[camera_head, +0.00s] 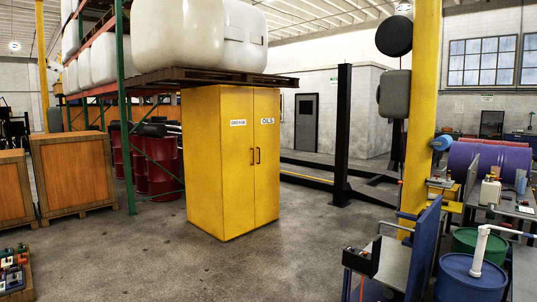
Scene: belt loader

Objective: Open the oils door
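A tall yellow cabinet (222,170) stands on the floor near the middle of the head view. Its front has two doors, both shut. The left door carries a label that seems to read "GREASE". The oils door (268,180) is the right one, with an "OILS" label (267,121) near its top. The cabinet stands some distance ahead of me. Neither of my grippers shows in the view.
Bare concrete floor (190,265) lies open in front of the cabinet. Wooden crates (75,172) and a green-posted rack (122,105) stand left. A blue bench (423,245), blue drum (470,280) and yellow column (421,110) stand right. A black post (343,130) stands behind the cabinet's right.

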